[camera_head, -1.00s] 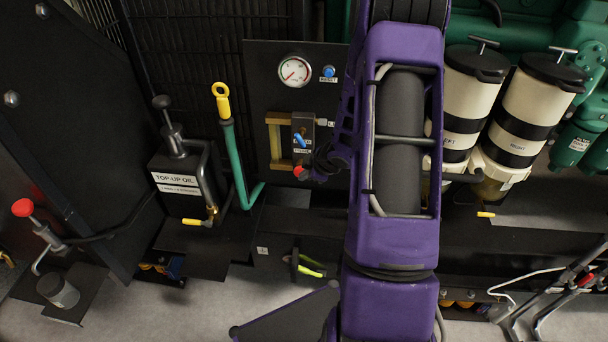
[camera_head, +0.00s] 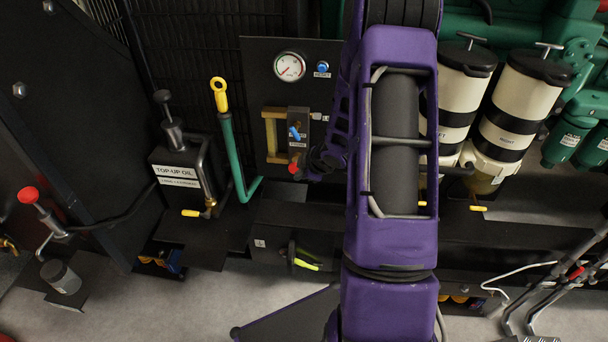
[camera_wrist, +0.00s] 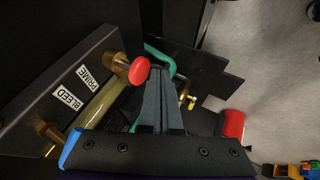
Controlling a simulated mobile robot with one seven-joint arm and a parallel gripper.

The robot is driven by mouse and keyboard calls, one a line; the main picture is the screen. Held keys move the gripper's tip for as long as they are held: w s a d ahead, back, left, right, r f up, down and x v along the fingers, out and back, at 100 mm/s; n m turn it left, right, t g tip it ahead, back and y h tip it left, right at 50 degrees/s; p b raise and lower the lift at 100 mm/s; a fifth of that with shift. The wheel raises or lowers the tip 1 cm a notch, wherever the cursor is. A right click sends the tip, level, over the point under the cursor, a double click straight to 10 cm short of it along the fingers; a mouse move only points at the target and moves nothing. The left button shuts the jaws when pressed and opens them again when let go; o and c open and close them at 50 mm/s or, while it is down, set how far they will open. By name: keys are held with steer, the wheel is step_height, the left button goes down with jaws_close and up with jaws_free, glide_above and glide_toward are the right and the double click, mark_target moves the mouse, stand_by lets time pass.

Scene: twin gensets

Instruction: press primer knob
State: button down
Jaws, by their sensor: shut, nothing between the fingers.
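The red primer knob (camera_head: 293,168) sits at the lower end of a small valve block on a dark panel, below a blue lever (camera_head: 295,133). In the wrist view the red knob (camera_wrist: 139,71) stands on a brass stem, near the PRIME label (camera_wrist: 96,77). My gripper (camera_wrist: 157,72) is shut and empty, with its fingertips just right of the knob. I cannot tell whether they touch it. In the head view my purple arm hides most of the gripper.
A gauge (camera_head: 289,67) and a blue button (camera_head: 322,68) are above the valve block. A yellow-ringed green handle (camera_head: 220,95) and a top-up oil can (camera_head: 181,170) stand to the left. White filter canisters (camera_head: 516,105) are right of my arm. A BLEED label (camera_wrist: 67,98) is near PRIME.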

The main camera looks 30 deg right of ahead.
steer(key=a+p+v, duration=0.1)
steer(key=p+v, duration=0.2)
steer(key=v, duration=0.7)
steer(key=shift+s+d+p, duration=0.3)
steer(key=shift+f, duration=0.1)
